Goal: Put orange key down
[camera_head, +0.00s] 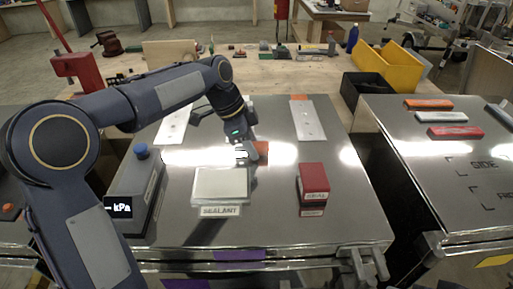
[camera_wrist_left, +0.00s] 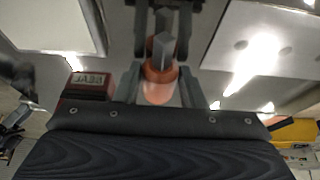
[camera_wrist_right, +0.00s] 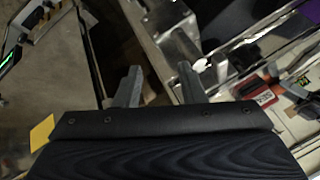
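My left gripper (camera_head: 246,153) is low over the middle of the metal trailer top (camera_head: 265,218). In the left wrist view its two fingers (camera_wrist_left: 160,70) stand apart. The orange key (camera_wrist_left: 158,88), with a grey upper part, is between them. Narrow gaps seem to show on both sides of it. In the head view an orange part (camera_head: 262,148) shows beside the gripper, and the rest is hidden. I cannot tell exactly how the key meets the surface. My right gripper (camera_wrist_right: 158,82) is open and empty, away from the trailer top, and is not visible in the head view.
A sealant pad (camera_head: 221,185) and a red seal box (camera_head: 312,182) are in front of the left gripper. A gauge box (camera_head: 135,195) with a blue knob stands left. White plates (camera_head: 308,121) lie behind. Another trailer (camera_head: 440,165) stands right, across a gap.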

